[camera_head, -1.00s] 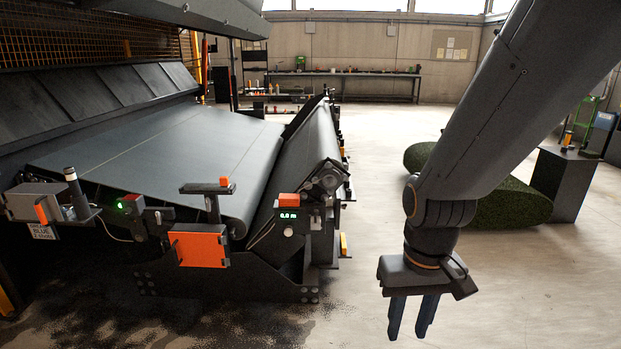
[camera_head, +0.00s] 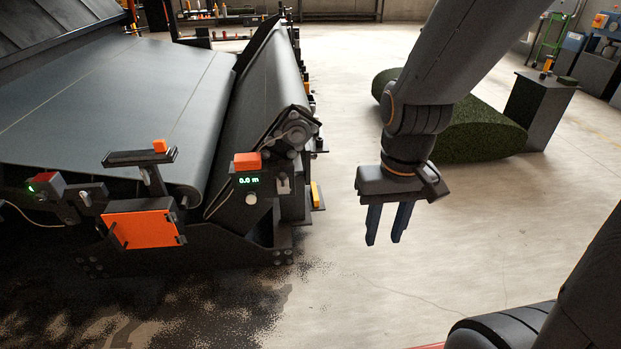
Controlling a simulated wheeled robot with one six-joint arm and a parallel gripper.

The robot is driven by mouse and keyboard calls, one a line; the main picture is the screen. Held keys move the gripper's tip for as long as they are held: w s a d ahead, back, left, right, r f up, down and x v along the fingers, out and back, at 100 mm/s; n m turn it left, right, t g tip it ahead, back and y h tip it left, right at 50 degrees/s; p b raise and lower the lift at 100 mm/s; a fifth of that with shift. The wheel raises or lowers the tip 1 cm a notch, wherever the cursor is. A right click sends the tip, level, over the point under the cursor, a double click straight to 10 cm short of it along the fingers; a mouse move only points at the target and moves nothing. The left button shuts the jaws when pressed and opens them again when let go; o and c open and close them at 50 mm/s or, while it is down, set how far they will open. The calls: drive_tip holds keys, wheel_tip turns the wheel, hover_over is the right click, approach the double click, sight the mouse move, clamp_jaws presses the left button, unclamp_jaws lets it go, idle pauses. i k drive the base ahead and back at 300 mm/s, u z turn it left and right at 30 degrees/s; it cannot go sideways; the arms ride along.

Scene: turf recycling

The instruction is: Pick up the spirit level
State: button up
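My gripper (camera_head: 384,238) hangs in the middle right of the head view, pointing down over the bare floor. Its two dark blue fingers are apart, with nothing between them. I cannot make out a spirit level for certain. A small upright yellow-orange piece (camera_head: 316,195) sits on a low ledge at the right side of the roller machine, left of my gripper and apart from it. It is too small to tell what it is.
The roller machine with its dark belt (camera_head: 120,95) fills the left. An orange box (camera_head: 143,230) is on its front. A green turf roll (camera_head: 470,135) lies behind my gripper, next to a grey pedestal (camera_head: 538,112). Pale floor (camera_head: 340,290) in front is clear.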

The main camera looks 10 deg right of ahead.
sight(314, 193)
drive_tip(key=u, duration=0.05)
drive_tip(key=k, duration=0.55)
drive_tip(key=z, duration=1)
drive_tip(key=i, duration=0.65)
drive_tip(key=z, duration=0.95)
drive_tip(key=i, duration=1.6)
drive_tip(key=u, duration=1.2)
drive_tip(key=i, duration=0.75)
drive_tip(key=u, duration=0.9)
